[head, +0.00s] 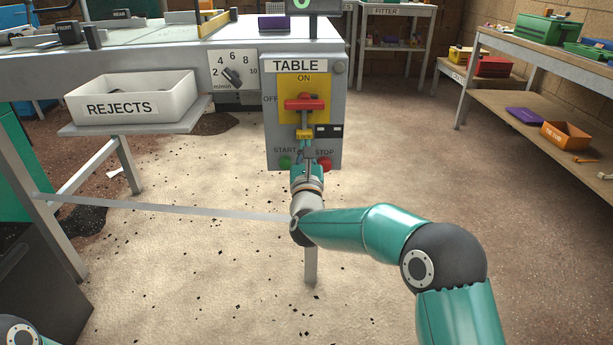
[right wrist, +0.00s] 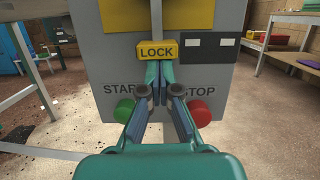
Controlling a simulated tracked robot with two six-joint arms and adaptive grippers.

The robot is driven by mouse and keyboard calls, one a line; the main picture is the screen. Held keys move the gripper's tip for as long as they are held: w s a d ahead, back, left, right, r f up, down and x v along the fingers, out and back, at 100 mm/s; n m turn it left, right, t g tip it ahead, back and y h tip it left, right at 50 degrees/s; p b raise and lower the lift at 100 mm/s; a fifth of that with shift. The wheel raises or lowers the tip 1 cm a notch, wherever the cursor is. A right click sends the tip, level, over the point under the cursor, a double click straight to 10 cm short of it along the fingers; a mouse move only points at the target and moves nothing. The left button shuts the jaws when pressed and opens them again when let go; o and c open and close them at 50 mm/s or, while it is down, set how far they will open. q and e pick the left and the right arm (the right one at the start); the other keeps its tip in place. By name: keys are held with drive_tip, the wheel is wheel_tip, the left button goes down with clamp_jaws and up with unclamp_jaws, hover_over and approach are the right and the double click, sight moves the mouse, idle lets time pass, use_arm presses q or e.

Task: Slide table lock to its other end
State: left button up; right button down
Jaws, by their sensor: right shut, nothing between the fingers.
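The table control box (head: 273,140) is grey, with a TABLE label on top. A red switch handle (head: 304,103) lies across its yellow ON plate. The yellow lock (head: 304,134), marked LOCK, sits below that plate, and it shows large in the right wrist view (right wrist: 157,51). To its right is a dark slot panel (head: 328,131) with two light marks, also in the right wrist view (right wrist: 210,42). My right gripper (right wrist: 158,66) is shut and empty, its fingertips just below the lock's lower edge; whether they touch is unclear. My left gripper is not in view.
Below the lock are a green START button (head: 285,162) and a red STOP button (head: 325,163), either side of my right gripper. A white REJECTS bin (head: 132,98) stands left. A speed dial (head: 233,75) is left of the box. The floor right of the box is clear.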

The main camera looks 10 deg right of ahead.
wheel_tip(320, 180, down, 5)
drive_tip(key=b, duration=0.6)
drive_tip(key=r+p+v, duration=0.1)
drive_tip(key=p+v, duration=0.2)
drive_tip(key=v, duration=0.6)
drive_tip(key=s+d+f+n+g+p, duration=0.1)
drive_tip(key=d+f+g+p, duration=0.1)
drive_tip(key=d+f, duration=0.35)
drive_tip(key=s+d+f+n+g+p, duration=0.1)
drive_tip(key=s+d+f+g, duration=0.1)
drive_tip(key=f, duration=0.6)
drive_tip(key=s+a+f+n+g+y+p, duration=0.1)
drive_tip(key=s+f+n+g+y, duration=0.15)
drive_tip(key=s+f+n, duration=0.4)
drive_tip(key=s+f+n+g+y+p, duration=0.1)
drive_tip(key=s+f+n+g, duration=0.25)
drive_tip(key=f, duration=0.55)
drive_tip(key=s+a+f+n+g+y, duration=0.2)
drive_tip(key=s+a+f+n+g, duration=0.15)
drive_tip(key=s+n, duration=0.35)
drive_tip(key=s+a+f+n+g+y, duration=0.1)
drive_tip(key=s+a+f+n+g, duration=0.25)
drive_tip(key=s+n, duration=0.4)
drive_tip(key=s+a+f+n+g+y, duration=0.1)
drive_tip(key=s+n+g+y, duration=0.15)
drive_tip(key=s+n, duration=0.7)
wheel_tip(320, 180, up, 38)
drive_tip(key=h+p, duration=0.1)
drive_tip(key=p, duration=3.7)
drive_tip(key=shift+a, duration=0.2)
